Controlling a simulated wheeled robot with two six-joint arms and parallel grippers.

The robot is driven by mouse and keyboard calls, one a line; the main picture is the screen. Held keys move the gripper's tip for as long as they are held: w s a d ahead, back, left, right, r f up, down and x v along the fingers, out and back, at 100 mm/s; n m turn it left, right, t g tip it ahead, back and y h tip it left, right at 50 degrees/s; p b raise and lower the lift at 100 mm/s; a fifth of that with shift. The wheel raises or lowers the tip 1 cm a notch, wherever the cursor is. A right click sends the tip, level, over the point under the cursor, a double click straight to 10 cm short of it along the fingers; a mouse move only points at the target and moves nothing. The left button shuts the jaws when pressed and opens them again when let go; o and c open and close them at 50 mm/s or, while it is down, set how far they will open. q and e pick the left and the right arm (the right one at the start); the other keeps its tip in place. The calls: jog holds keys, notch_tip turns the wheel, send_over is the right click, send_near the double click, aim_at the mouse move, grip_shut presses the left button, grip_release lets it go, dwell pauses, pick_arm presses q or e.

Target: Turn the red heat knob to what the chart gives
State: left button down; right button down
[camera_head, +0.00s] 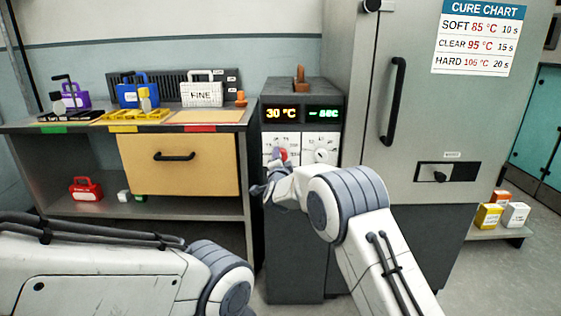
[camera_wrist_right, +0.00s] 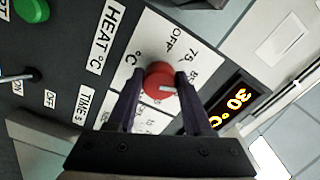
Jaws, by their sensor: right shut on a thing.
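The red heat knob (camera_wrist_right: 158,82) is on a white dial plate marked OFF, 75 and further numbers, beside the HEAT °C label (camera_wrist_right: 108,38). My right gripper (camera_wrist_right: 155,78) is shut on the knob, one finger on each side. The knob's white pointer faces right in the wrist view; fingers cover part of the scale, so I cannot tell its number. In the head view the knob (camera_head: 283,154) shows just above my right gripper (camera_head: 268,178). The cure chart (camera_head: 477,38) reads SOFT 85 °C 10 s, CLEAR 95 °C 15 s, HARD 105 °C 20 s. My left gripper is outside the view.
The heat display (camera_head: 282,113) reads 30 °C; the green time display (camera_head: 323,114) shows a dash and SEC. The time knob (camera_head: 320,155) sits right of the heat knob. A bench (camera_head: 130,124) with coloured cases stands left, a tall grey cabinet (camera_head: 430,120) right.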

jog(key=shift+c, duration=1.5)
grip_release()
jog(key=shift+s, duration=0.1)
jog(key=s, duration=1)
jog(key=shift+s+p, duration=0.2)
jog(key=shift+p, duration=0.25)
